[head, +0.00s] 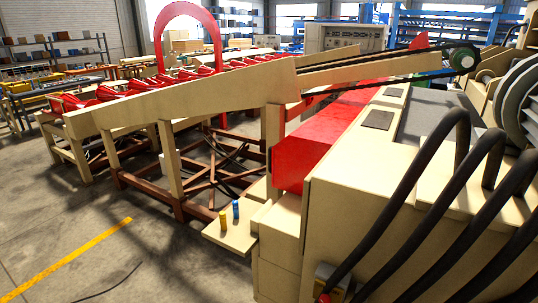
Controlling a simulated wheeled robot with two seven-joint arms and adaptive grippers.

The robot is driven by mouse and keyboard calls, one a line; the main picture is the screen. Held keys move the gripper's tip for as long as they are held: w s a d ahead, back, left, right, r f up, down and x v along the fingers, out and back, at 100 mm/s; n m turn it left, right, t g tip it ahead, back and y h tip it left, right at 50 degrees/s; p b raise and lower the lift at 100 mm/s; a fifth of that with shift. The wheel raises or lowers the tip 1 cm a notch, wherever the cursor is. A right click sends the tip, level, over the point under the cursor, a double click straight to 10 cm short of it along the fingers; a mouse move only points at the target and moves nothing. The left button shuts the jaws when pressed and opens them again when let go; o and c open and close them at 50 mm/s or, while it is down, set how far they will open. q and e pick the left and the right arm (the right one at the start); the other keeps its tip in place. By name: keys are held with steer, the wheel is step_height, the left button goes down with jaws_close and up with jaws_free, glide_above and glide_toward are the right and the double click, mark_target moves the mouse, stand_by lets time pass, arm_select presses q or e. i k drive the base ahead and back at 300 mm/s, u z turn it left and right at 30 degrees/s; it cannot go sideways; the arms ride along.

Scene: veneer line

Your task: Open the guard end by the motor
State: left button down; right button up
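A long cream beam-like guard (200,92) slopes up from the left to the middle. A narrower cream arm (370,72) with a dark belt carries on to the right, ending at a green-hubbed pulley (460,58). A part that may be the motor sits beside that pulley, but I cannot tell for sure. A red box-shaped cover (312,152) lies under the arm and looks closed. I cannot tell which of these has the guard end. Neither of my grippers is in view.
A cream cabinet (375,215) with thick black hoses (430,190) fills the right foreground. A small shelf (232,233) holds a yellow cylinder (223,220) and a blue one (236,209). Open floor with a yellow line (70,258) lies at the lower left.

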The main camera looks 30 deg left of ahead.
mark_target(291, 160)
steer(key=u, duration=2.6)
steer(key=i, duration=2.9)
steer(key=z, duration=3.6)
steer(key=i, duration=0.15)
steer(key=u, duration=1.15)
